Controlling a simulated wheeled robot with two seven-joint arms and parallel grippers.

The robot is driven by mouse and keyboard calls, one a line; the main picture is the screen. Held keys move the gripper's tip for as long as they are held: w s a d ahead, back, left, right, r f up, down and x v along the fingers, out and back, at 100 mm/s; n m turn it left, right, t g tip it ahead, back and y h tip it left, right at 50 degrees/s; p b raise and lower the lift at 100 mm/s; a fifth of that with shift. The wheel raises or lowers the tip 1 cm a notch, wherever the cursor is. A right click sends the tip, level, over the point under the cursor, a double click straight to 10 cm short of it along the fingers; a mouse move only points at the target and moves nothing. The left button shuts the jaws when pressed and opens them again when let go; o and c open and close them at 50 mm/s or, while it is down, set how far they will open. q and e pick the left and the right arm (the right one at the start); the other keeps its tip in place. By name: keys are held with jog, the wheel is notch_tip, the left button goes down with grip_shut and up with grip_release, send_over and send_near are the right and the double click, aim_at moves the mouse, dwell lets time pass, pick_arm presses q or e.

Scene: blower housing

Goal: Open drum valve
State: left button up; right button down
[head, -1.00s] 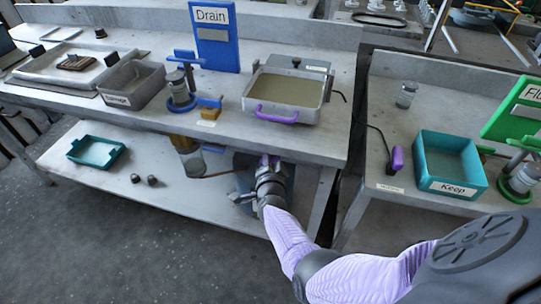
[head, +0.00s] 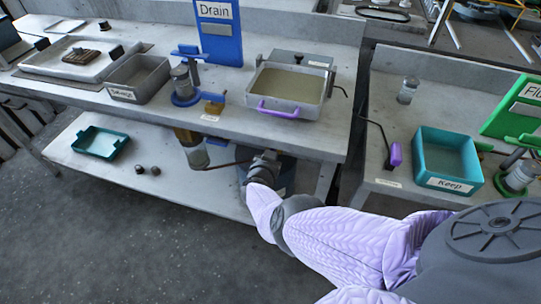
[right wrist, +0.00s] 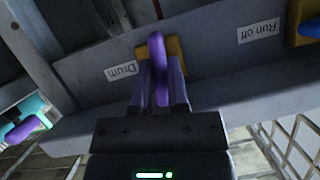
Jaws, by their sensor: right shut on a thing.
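The drum valve lever (right wrist: 157,68) is purple and sits on a yellow block (right wrist: 176,48) beside a label reading "Drum" (right wrist: 121,71). In the right wrist view, my right gripper (right wrist: 163,90) is shut on this lever, with one finger on each side of it. In the head view, my right gripper (head: 265,163) is just below the front edge of the main bench. My arm and gripper hide the lever there. My left gripper is not in view.
A second label, "Run off" (right wrist: 258,34), and a blue lever (right wrist: 310,29) are further along the same panel. The bench (head: 235,125) carries a pan with a purple handle (head: 278,111). A teal tray (head: 100,142) lies on the lower shelf.

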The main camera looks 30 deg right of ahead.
dwell(0.5)
jog(key=c, duration=0.6)
grip_release()
jog(key=p+v, duration=0.7)
jog(key=v, duration=0.3)
jog(key=shift+w+p, duration=0.1)
jog(key=shift+p, duration=0.25)
